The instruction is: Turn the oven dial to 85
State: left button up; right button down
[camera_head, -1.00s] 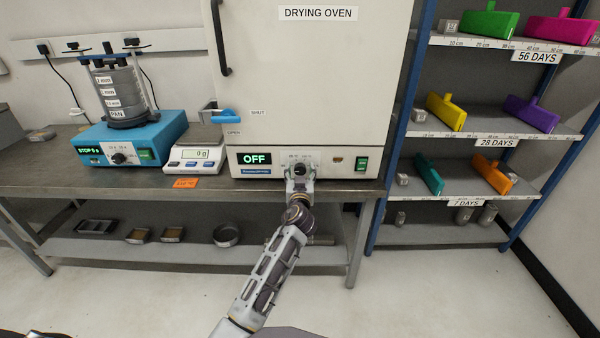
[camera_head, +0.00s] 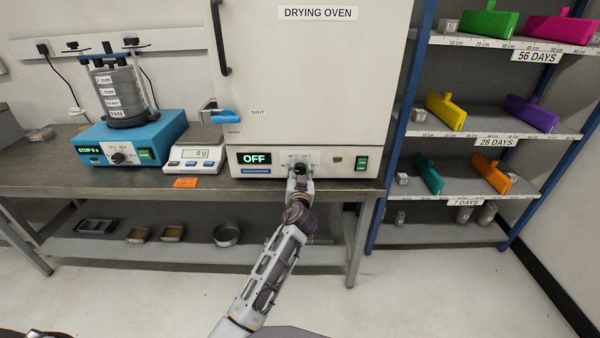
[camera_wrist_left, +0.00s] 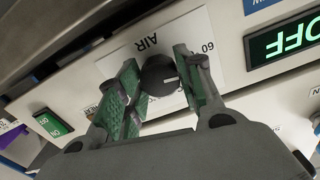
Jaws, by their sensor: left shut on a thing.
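The drying oven (camera_head: 315,90) stands on the bench with its door closed. Its front panel has a display (camera_head: 254,158) reading OFF, also visible in the left wrist view (camera_wrist_left: 288,40). The oven dial (camera_wrist_left: 160,76) is a round black knob with a pale pointer line on a white scale plate. My left gripper (camera_head: 299,172) is at the dial from the front. In the left wrist view the green-padded fingers (camera_wrist_left: 158,90) are shut on the dial, one on each side. In the head view the gripper hides most of the dial. My right gripper is out of view.
A green power switch (camera_head: 361,163) sits right of the dial. Left of the oven are a scale (camera_head: 188,157) reading 0 g and a blue sieve shaker (camera_head: 130,145). A shelf rack (camera_head: 490,125) with colored blocks stands at right.

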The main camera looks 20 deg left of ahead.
pick_arm(q)
jog(key=m+p, duration=0.1)
jog(key=m, duration=0.2)
jog(key=shift+r+m, duration=0.1)
jog(key=shift+m, duration=1.2)
jog(key=m+p, duration=0.1)
jog(key=m, duration=0.2)
jog(key=shift+m+p, duration=0.3)
jog(key=shift+p, duration=0.1)
jog(key=shift+m, duration=0.4)
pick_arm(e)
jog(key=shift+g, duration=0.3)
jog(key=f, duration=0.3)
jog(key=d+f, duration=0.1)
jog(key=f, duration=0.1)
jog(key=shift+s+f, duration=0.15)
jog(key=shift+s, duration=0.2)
pick_arm(q)
jog(key=o, duration=1)
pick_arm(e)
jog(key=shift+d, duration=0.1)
pick_arm(q)
jog(key=shift+o, duration=0.2)
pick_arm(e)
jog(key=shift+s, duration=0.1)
pick_arm(q)
jog(key=shift+s, duration=0.1)
